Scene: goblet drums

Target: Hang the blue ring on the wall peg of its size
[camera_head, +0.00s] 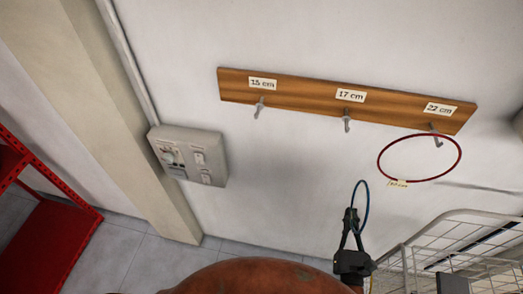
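The blue ring (368,200) is seen nearly edge-on, as a narrow upright loop. My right gripper (351,213) is shut on its lower left side and holds it in the air below the wall rack. The wooden rack (300,93) bears three grey pegs with labels. The left peg (259,107) is under "15 cm", the middle peg (346,123) under "17 cm", and the right peg (437,138) under what looks like "22 cm". The blue ring appears below the middle peg, apart from it. No size tag on it is readable. My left gripper is out of view.
A red ring (379,165) with a small tag (397,183) appears to hang on the right peg. A wire basket (470,222) stands at lower right. A grey switch box (190,155) is left on the wall. A rounded orange-brown object (255,278) fills the bottom middle.

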